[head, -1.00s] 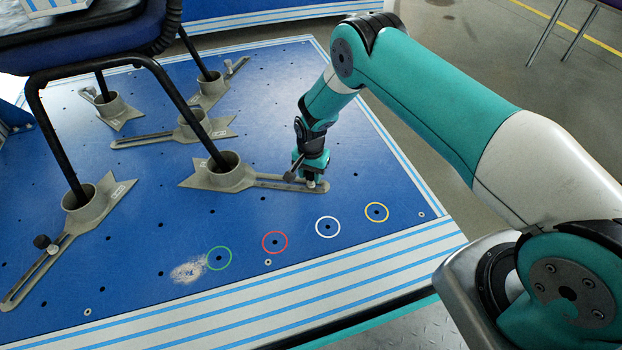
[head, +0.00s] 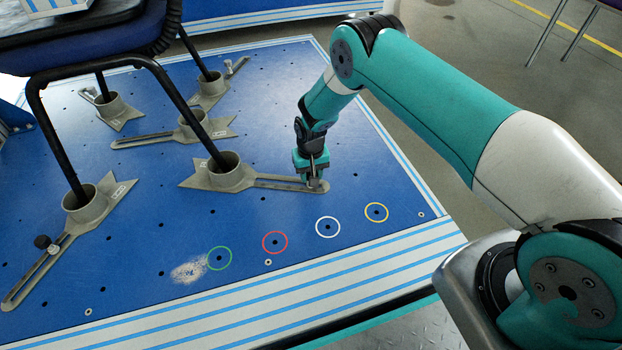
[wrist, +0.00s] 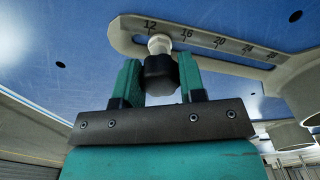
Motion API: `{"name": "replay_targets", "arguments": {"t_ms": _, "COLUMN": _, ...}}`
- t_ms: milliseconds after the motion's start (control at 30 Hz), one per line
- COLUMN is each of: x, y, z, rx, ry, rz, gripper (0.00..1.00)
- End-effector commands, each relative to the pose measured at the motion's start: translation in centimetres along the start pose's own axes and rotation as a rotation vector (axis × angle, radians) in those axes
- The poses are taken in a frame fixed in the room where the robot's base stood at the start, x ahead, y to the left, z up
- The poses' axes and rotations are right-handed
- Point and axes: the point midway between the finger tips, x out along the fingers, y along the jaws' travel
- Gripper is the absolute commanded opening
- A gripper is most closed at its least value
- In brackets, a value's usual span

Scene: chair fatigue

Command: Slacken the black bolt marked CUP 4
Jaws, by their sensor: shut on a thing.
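My gripper (head: 313,183) points down at the far end of a grey slotted arm (head: 268,181) of a cup foot. In the wrist view its two teal fingers (wrist: 158,82) are shut on a black bolt head (wrist: 160,75), one on each side. A pale metal collar shows beyond the head, at the slot (wrist: 203,40). The slot's scale reads 12, 16, 20, 24 and on; the bolt is between 12 and 16. In the head view the gripper hides most of this bolt. I cannot read a CUP 4 mark.
Another black bolt (head: 42,241) stands in the left cup foot's slot. Several grey cups (head: 229,167) hold the black chair legs (head: 170,95). Green, red, white and yellow rings (head: 376,212) mark holes in the blue plate in front. The plate right of the gripper is clear.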

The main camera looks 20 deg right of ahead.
Motion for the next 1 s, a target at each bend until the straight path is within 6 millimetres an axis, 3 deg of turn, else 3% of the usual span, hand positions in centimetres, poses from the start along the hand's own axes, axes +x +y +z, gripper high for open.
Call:
{"name": "replay_targets", "arguments": {"t_ms": 367, "x": -0.02, "y": -0.02, "z": -0.02, "rx": -0.07, "ry": 0.0, "rz": 0.0, "gripper": 0.12}}
{"name": "replay_targets", "arguments": {"t_ms": 667, "x": -0.03, "y": -0.03, "z": -0.02, "rx": -0.387, "ry": 0.0, "rz": 0.0, "gripper": 0.12}}
{"name": "replay_targets", "arguments": {"t_ms": 1000, "x": -0.02, "y": -0.03, "z": -0.02, "rx": -0.433, "ry": 0.0, "rz": 0.0, "gripper": 0.12}}
